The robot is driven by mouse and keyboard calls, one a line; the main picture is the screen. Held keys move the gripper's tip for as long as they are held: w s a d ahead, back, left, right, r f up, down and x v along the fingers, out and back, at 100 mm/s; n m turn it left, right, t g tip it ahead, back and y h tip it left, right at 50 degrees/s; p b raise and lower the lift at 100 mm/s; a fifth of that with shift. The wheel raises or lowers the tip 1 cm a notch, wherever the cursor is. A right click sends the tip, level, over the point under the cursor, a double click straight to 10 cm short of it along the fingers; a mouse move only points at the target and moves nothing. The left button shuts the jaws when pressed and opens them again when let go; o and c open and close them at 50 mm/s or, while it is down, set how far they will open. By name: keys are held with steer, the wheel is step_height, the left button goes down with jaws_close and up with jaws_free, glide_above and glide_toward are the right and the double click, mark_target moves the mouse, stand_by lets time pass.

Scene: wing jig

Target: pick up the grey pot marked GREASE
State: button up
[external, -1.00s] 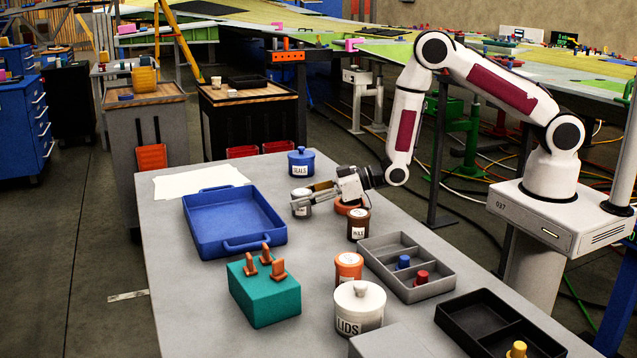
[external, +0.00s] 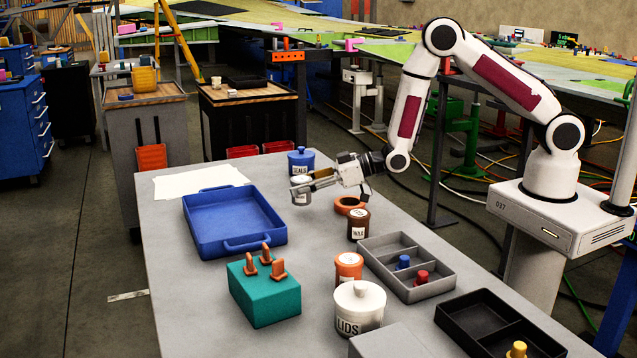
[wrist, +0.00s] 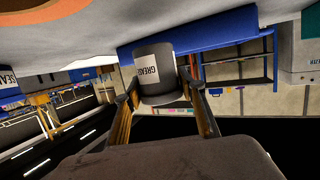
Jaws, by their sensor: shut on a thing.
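The grey pot marked GREASE (external: 301,196) is between the fingers of my gripper (external: 308,184). In the wrist view the pot (wrist: 157,78) appears upside down with its label readable, and my gripper (wrist: 163,92) has one finger on each side of it. My gripper is shut on the pot, and the pot hangs a little above the table (external: 185,290). My fingers hide part of the pot in the external view.
A blue SEALS pot (external: 301,162) stands just behind. A blue tray (external: 262,241) lies to the left. An orange ring (external: 350,205), a brown WAX jar (external: 358,226) and a grey divided tray (external: 435,290) are to the right and front.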

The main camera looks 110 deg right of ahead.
mark_target(301, 179)
steer(key=shift+r, duration=3.1)
